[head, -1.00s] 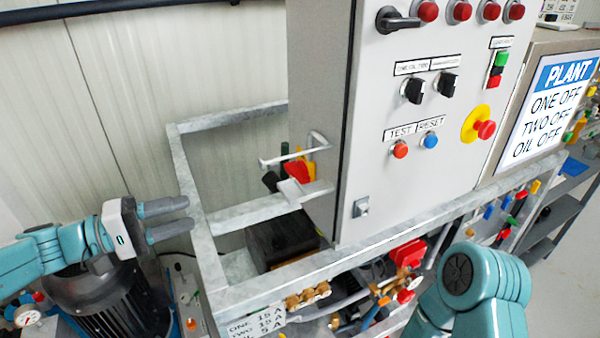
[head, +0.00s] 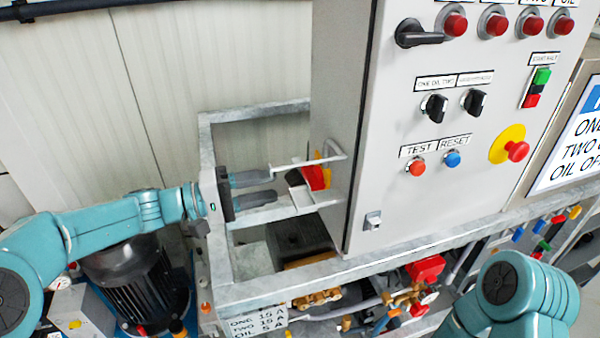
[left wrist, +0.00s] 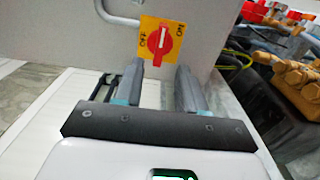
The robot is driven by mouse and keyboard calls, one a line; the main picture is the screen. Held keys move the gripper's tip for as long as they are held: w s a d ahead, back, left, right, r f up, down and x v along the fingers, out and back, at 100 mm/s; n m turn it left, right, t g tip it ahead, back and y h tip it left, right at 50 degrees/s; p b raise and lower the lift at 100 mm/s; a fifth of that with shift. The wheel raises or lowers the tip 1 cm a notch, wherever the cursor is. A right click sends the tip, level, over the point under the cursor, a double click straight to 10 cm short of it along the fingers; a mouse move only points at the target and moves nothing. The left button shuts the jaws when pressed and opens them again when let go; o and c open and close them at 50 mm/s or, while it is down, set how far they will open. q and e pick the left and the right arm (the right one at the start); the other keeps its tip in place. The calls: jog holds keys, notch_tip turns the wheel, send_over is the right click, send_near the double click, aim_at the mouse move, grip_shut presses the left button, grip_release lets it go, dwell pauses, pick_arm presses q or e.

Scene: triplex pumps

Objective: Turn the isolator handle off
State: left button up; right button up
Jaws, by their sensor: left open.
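The isolator handle (left wrist: 159,41) is a red rotary knob on a yellow plate (left wrist: 176,59) marked with ON and OFF labels, in the left wrist view. In the head view the red handle (head: 318,177) shows on the left side of the grey control cabinet (head: 395,190). My left gripper (head: 273,188) is open and empty, its two dark fingers pointing right toward the handle with a gap left. In the left wrist view the fingers (left wrist: 163,72) lie below the handle, one to each side. My right gripper is out of view.
A bent metal guard bar (head: 300,163) stands out from the cabinet side around the handle. A galvanized frame (head: 270,285) runs under the cabinet. A black motor (head: 130,280) stands below my left arm. A red emergency stop (head: 517,151) is on the cabinet front.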

aim_at(306, 179)
pick_arm(q)
jog(key=p+x, duration=0.1)
jog(key=x, duration=0.5)
jog(key=shift+d, duration=0.25)
jog(key=shift+w+d+p, duration=0.1)
jog(key=shift+d+p, duration=0.1)
jog(key=shift+p, duration=0.1)
jog(key=shift+d, duration=0.1)
grip_shut()
